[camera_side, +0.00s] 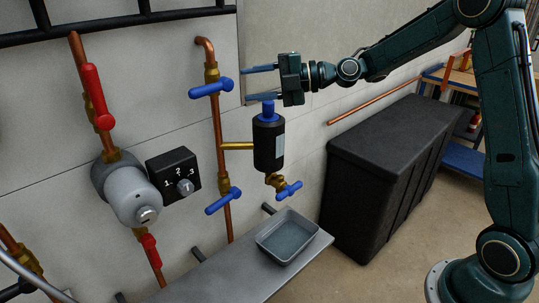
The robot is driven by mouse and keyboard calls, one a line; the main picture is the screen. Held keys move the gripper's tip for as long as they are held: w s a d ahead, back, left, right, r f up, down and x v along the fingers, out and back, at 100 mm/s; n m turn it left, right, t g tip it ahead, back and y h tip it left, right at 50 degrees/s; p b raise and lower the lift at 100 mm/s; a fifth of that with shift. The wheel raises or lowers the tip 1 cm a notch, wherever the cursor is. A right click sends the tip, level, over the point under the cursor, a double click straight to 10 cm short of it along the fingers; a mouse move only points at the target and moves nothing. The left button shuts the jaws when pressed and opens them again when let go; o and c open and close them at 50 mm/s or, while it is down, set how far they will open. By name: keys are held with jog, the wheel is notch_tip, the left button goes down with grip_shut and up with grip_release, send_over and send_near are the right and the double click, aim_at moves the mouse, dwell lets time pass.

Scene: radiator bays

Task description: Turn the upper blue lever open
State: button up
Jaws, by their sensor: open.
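The upper blue lever (210,88) sits on a brass valve near the top of the thin vertical copper pipe (220,135). It lies across the pipe, close to level. My gripper (247,84) is to its right, with its two fingers pointing left. The fingers are apart, one above the other, with nothing between them. The upper finger's tip appears close to the lever's right end; I cannot tell whether they touch. The lower finger is just above the blue cap of a black cylinder (268,143).
A lower blue lever (222,201) and a blue-handled tap (288,190) are below. A grey tray (287,236) stands on a shelf (200,285). A red lever (97,97) and a pump (132,193) are at left. A black box (385,165) stands right.

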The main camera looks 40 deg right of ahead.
aim_at(211, 90)
jog(key=x, duration=1.2)
grip_shut()
